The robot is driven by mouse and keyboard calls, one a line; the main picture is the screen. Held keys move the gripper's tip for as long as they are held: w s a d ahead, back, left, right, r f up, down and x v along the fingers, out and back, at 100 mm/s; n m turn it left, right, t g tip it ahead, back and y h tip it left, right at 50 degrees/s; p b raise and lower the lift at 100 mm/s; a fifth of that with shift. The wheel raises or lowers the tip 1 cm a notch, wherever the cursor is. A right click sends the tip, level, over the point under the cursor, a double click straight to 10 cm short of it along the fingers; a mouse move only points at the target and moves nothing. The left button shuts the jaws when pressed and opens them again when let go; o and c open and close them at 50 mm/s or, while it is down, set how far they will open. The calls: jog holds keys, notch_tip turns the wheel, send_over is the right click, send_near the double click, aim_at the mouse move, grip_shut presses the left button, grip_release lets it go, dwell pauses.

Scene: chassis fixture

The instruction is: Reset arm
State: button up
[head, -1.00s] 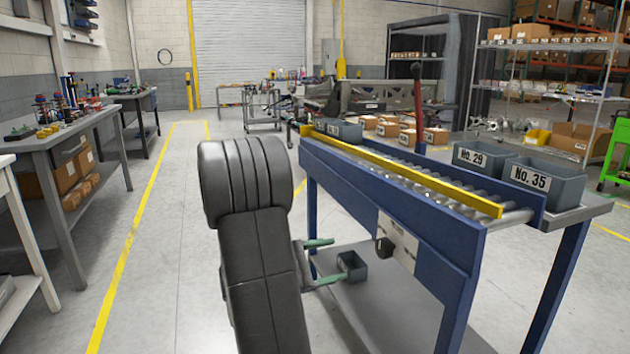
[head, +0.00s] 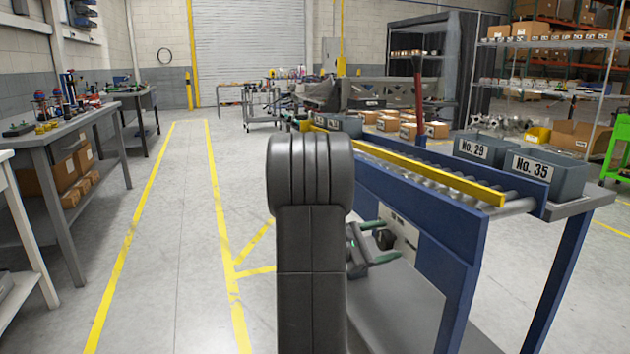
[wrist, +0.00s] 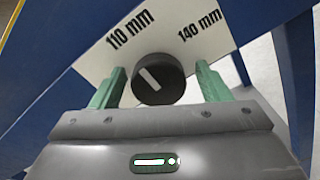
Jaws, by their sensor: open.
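My gripper (head: 385,248) is open and empty beside the blue conveyor, at the height of its white dial plate (head: 400,226). In the wrist view its two green fingers (wrist: 160,88) stand apart, left and right of a black knob (wrist: 158,95) in the picture. The knob's white mark points up and left, roughly toward the "110 mm" label; "140 mm" is at the right. I cannot tell how far the fingertips are from the knob. My dark arm stands in front of the conveyor's left end in the head view and hides part of it.
The roller conveyor (head: 455,232) has a yellow rail (head: 430,175) along its near side. Grey bins No. 29 (head: 485,150) and No. 35 (head: 543,175) stand at its right end. A grey lower shelf (head: 400,305) lies below. The floor at left is clear, with yellow lines.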

jog(key=n+p, duration=0.4)
jog(key=p, duration=0.1)
jog(key=shift+a+r, duration=0.1)
jog(key=shift+r, duration=0.25)
jog(key=p+v, duration=0.2)
jog(key=v, duration=1.2)
jog(key=shift+m+g+y, duration=0.3)
jog(key=shift+m+g, duration=0.3)
jog(key=shift+g, duration=0.2)
jog(key=shift+s+d+r, duration=0.2)
jog(key=shift+s+d, duration=0.55)
jog(key=shift+s, duration=0.15)
jog(key=shift+s+d+r, duration=0.2)
jog(key=shift+s+d, duration=0.55)
jog(key=shift+s, duration=0.15)
